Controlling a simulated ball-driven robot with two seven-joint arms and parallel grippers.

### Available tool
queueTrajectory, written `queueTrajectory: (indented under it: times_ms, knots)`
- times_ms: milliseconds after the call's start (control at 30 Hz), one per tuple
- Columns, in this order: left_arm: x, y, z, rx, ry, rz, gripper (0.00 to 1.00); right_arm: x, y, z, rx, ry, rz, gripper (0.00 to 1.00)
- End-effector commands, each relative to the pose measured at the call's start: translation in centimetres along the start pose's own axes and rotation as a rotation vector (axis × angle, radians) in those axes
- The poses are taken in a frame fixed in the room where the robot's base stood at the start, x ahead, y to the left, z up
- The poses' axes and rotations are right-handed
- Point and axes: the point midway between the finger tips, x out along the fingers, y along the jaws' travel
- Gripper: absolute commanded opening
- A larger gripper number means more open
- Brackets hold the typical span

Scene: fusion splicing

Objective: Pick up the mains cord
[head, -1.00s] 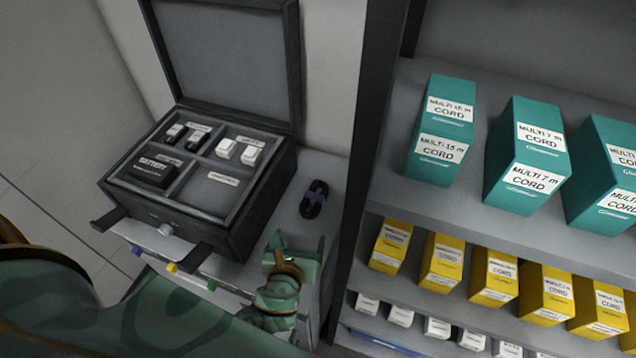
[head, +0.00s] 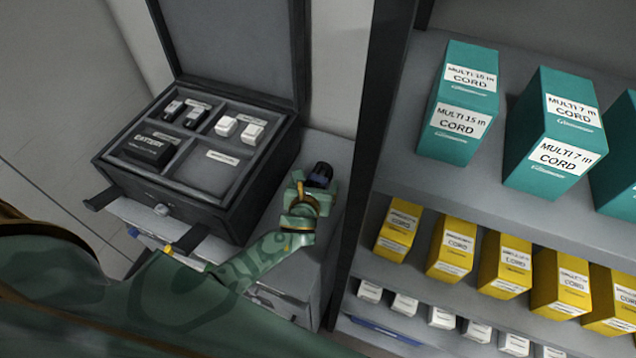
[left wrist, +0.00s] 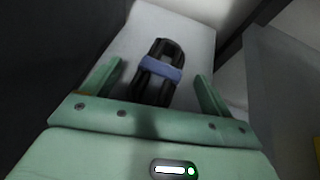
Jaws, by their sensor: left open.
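The mains cord (head: 321,172) is a black coiled bundle with a blue band, lying on the grey cabinet top right of the open case. My left gripper (head: 308,182) is right by it in the head view and hides part of it. In the left wrist view the cord (left wrist: 158,72) lies between and ahead of the two green fingers of my left gripper (left wrist: 160,85). The fingers are spread wide, with a gap on each side of the cord. My right gripper does not show.
The open black case (head: 262,183) stands left of the cord, with battery and other small parts in its compartments. A dark shelf post (head: 372,110) rises to the right. The shelves beyond hold teal boxes (head: 458,105), yellow boxes (head: 452,245) and small white boxes.

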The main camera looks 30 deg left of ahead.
Motion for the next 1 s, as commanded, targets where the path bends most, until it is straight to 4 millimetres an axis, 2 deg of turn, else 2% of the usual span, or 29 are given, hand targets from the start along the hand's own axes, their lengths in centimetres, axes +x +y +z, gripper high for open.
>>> queueTrajectory:
  times_ms: [100, 333, 500, 533, 833, 867, 1000]
  knots:
    - [1.3, 0.0, -0.3, 0.001, 0.002, 0.000, 0.85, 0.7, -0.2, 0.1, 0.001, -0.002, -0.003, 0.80]
    - [1.3, 0.0, -0.1, 0.001, 0.002, 0.000, 0.85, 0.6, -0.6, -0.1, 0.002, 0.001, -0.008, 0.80]
    - [1.3, 0.0, -0.1, 0.001, 0.002, -0.001, 0.38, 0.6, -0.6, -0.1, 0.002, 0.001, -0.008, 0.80]
    - [1.3, 0.0, -0.1, 0.001, 0.002, -0.001, 0.33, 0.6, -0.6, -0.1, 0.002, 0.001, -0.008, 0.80]
    - [1.1, 0.0, 0.3, 0.000, 0.001, -0.001, 0.32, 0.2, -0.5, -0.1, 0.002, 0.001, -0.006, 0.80]
    - [0.9, 0.0, 0.7, -0.001, 0.000, -0.001, 0.27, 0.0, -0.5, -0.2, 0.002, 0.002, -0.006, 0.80]
    - [-0.4, 0.0, 3.5, -0.001, -0.003, -0.001, 0.26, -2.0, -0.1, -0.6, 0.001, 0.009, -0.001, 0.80]
